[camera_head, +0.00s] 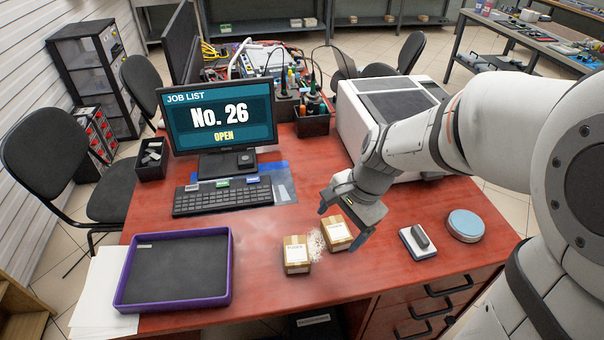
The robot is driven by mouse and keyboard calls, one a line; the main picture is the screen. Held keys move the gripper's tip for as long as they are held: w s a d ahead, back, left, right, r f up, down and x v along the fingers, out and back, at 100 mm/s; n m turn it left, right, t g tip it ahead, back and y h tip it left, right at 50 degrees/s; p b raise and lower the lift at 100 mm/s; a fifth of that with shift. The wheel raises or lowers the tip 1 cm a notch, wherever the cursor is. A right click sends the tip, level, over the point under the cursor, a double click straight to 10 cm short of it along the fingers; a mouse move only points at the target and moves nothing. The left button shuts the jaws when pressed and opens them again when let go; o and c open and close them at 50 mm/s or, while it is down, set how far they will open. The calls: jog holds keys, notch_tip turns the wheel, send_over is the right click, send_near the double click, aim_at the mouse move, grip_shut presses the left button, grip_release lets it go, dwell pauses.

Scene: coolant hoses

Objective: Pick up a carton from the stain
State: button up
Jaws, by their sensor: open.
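Two small brown cartons with white labels stand on the red desk. One carton (297,254) is nearer the front edge. The other carton (337,235) is a little behind it and to the right. A pale speckled stain (316,243) shows on the desktop between them, touching or very close to both. My gripper (341,227) is open, with one finger to the left of the rear carton and one to its right in the picture. It holds nothing. I cannot tell how far the fingertips are above the desk.
A purple-rimmed tray (231,270) lies empty at the left. A keyboard (222,198) and monitor (220,120) are behind it. A white machine (355,125) stands behind my arm. A round blue-topped tin (466,225) and a grey-handled block (418,242) lie at the right.

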aim_at(298, 250)
jog(key=o, duration=0.3)
jog(key=w+a+f+m, duration=0.1)
jog(key=a+f+m, duration=0.1)
jog(key=w+a+f+m, duration=0.1)
jog(key=a+f+m, duration=0.1)
jog(key=w+a+f+m+g+y, duration=0.1)
jog(key=a+f, duration=0.1)
jog(key=f, duration=0.1)
jog(key=shift+m+b, duration=0.4)
jog(key=b+x, duration=0.1)
jog(key=x, duration=0.7)
jog(key=shift+s+a, duration=0.1)
jog(key=shift+s, duration=0.05)
jog(key=shift+r, duration=0.1)
jog(key=shift+c, duration=0.5)
jog(key=c, duration=0.9)
